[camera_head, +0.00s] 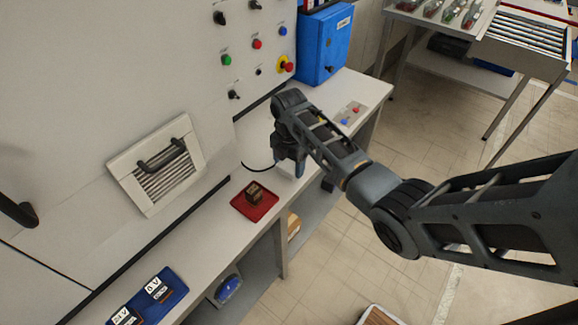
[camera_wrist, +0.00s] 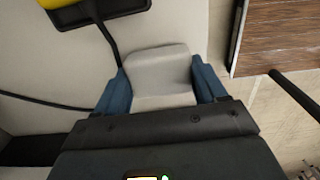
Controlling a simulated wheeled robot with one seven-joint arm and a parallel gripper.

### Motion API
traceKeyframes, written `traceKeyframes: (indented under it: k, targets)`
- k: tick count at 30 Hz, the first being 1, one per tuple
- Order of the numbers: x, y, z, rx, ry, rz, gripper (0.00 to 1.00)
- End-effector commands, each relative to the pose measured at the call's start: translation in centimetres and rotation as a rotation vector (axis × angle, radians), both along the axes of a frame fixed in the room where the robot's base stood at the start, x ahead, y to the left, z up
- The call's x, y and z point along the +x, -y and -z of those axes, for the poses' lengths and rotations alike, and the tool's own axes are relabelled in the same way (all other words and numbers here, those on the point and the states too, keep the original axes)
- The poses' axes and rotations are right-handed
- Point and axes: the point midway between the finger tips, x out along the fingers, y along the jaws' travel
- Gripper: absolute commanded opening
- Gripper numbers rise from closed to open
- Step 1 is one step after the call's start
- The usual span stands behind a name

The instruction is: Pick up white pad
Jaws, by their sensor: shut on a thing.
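The white pad (camera_wrist: 160,65) is a pale, smooth block with rounded edges in the wrist view. My gripper (camera_wrist: 160,80) is shut on it, with a blue finger against its left side and one against its right side. In the head view, my gripper (camera_head: 290,168) is low over the worktop, to the right of the red tray. The pad is mostly hidden behind the gripper there, with a pale part showing at its foot. I cannot tell whether the pad still touches the worktop.
A red tray (camera_head: 239,204) holding a brown block (camera_head: 254,192) lies left of my gripper. A black cable (camera_head: 258,169) runs beside it. A button panel (camera_head: 352,115) sits farther back on the worktop (camera_head: 215,224), near a blue box (camera_head: 322,45). A blue tray (camera_head: 180,287) lies front left.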

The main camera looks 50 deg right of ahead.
Motion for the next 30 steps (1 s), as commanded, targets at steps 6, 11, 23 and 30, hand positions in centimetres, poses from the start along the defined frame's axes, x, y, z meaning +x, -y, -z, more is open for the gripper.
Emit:
traceKeyframes:
  k: [6,11,23,30]
  targets:
    - [-0.3,0.9,-3.5,-0.001,0.004,0.005,0.38]
    - [-2.2,4.1,-5.6,-0.002,0.004,0.005,0.38]
    - [-5.2,9.6,-9.5,-0.001,0.001,0.002,0.38]
    - [-5.6,10.3,-10.0,-0.001,0.002,0.000,0.38]
